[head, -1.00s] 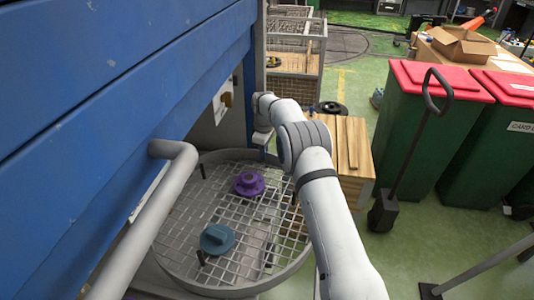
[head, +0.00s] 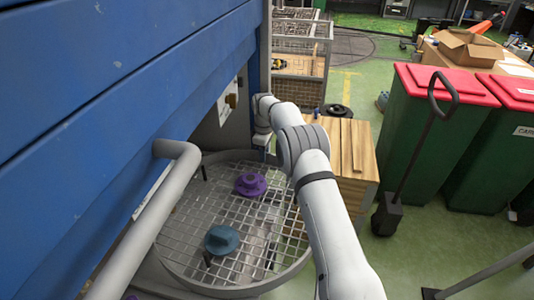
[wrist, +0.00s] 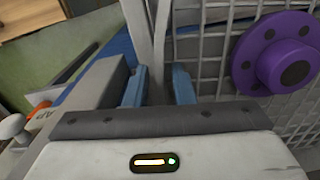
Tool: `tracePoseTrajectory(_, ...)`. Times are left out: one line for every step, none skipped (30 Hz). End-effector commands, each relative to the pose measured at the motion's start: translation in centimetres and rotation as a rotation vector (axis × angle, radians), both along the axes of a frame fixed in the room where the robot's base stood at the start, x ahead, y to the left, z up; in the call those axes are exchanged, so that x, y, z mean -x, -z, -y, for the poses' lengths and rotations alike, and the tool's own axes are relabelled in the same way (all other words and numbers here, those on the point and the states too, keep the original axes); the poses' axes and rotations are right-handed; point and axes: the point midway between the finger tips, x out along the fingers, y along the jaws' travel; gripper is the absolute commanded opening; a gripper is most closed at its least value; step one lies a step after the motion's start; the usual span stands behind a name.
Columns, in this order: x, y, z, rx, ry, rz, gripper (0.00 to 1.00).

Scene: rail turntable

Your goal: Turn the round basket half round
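The round basket (head: 168,268) has a grey rim and a grid floor, and lies flat below the blue panel. A purple flanged part (head: 251,184) sits on its grid, and a teal one (head: 221,239) sits nearer. The purple part also shows in the wrist view (wrist: 280,55). My gripper (head: 262,142) is at the far right side of the basket's rim. In the wrist view, its two blue fingers (wrist: 159,88) stand apart with a grey upright band between them. I cannot tell whether they press on it.
A grey curved pipe (head: 180,150) passes over the basket's left side. The blue panel (head: 130,60) overhangs it. Wooden boards (head: 350,150) stand close on the right. Green bins with red lids (head: 430,80) and a black-handled tool (head: 385,215) stand farther right on the green floor.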

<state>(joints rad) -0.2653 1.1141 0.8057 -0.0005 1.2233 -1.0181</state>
Motion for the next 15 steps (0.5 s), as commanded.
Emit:
tracePoseTrajectory(0.0,0.0,0.0,0.0,0.0,0.0,0.27)
tracePoseTrajectory(0.0,0.0,0.0,-0.001,0.001,0.0,0.29)
tracePoseTrajectory(0.0,0.0,0.0,-0.001,0.001,0.001,0.29)
tracePoseTrajectory(0.0,0.0,0.0,-0.001,0.001,0.001,0.29)
tracePoseTrajectory(0.0,0.0,0.0,-0.001,0.001,0.001,0.29)
tracePoseTrajectory(0.0,0.0,0.0,-0.001,0.001,0.001,0.29)
tracePoseTrajectory(0.0,0.0,0.1,-0.001,0.001,0.001,0.29)
tracePoseTrajectory(0.0,-0.1,0.1,-0.001,0.001,0.001,0.29)
tracePoseTrajectory(0.0,-0.1,0.0,-0.001,0.001,0.001,0.29)
tracePoseTrajectory(-0.1,-0.3,0.0,0.0,0.001,0.002,0.29)
tracePoseTrajectory(-0.1,-0.5,0.0,-0.001,0.001,0.002,0.29)
tracePoseTrajectory(-0.1,-0.8,0.0,-0.001,0.001,0.002,0.29)
tracePoseTrajectory(-0.1,-1.2,0.0,-0.001,0.001,0.003,0.29)
tracePoseTrajectory(-0.1,-1.7,0.0,-0.002,0.001,0.005,0.29)
tracePoseTrajectory(-0.1,-2.3,0.0,-0.002,0.001,0.005,0.29)
